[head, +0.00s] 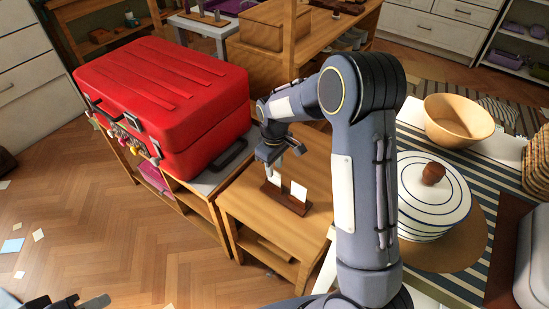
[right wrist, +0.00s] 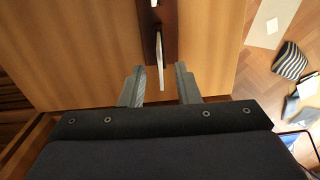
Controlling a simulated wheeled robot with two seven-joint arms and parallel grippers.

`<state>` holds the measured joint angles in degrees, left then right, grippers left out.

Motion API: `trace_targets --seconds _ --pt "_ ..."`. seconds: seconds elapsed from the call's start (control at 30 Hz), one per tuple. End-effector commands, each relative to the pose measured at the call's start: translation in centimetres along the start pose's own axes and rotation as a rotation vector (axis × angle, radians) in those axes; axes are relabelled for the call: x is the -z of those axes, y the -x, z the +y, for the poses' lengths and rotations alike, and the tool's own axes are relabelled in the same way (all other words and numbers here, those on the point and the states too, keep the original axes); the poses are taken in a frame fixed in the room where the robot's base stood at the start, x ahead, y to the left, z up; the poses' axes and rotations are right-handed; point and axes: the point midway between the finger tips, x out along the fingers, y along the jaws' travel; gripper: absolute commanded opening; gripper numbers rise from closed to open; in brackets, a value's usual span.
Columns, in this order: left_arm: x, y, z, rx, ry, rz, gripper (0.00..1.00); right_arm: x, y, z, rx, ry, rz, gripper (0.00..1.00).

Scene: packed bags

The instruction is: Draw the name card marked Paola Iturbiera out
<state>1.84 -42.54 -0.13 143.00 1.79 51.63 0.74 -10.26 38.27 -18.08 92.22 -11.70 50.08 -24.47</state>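Two white cards stand in a dark wooden holder (head: 284,200) on a low wooden table: one card (head: 299,191) to the right, the other (head: 276,173) to the left, just under my right gripper (head: 270,158). No name is readable on either. In the right wrist view my right gripper (right wrist: 160,84) has its fingers apart, with a card (right wrist: 160,62) seen nearly edge-on in line with the gap between them. The fingers do not appear to touch it. A part of my left gripper (head: 75,303) shows at the bottom left edge, mostly cut off.
A large red suitcase (head: 165,100) lies on a shelf unit left of the low table. A striped-cloth table at right holds a white lidded pot (head: 430,205) and a wooden bowl (head: 458,120). Small papers (head: 12,248) lie on the floor.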

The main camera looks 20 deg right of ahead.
Motion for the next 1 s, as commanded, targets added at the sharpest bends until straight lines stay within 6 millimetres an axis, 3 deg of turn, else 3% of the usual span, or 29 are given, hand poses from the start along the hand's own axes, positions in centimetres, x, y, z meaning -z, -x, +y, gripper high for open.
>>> trace_targets --seconds 0.2,0.57,0.8,1.0 --pt "-0.3 -0.5 -0.2 0.000 0.000 0.000 0.28 -0.1 -2.8 0.0 0.001 0.000 -0.002 0.29" --pt "-0.3 -0.5 -0.2 0.000 0.000 0.000 0.28 -0.1 -3.4 0.0 0.000 -0.001 0.000 0.29" --pt "-0.3 -0.5 -0.2 0.000 0.000 0.000 0.28 -0.1 -3.4 0.0 0.000 -0.001 0.000 0.02" --pt "-0.3 -0.5 -0.2 0.000 0.000 0.000 0.28 0.0 -3.4 0.0 0.000 -0.001 0.000 0.00"
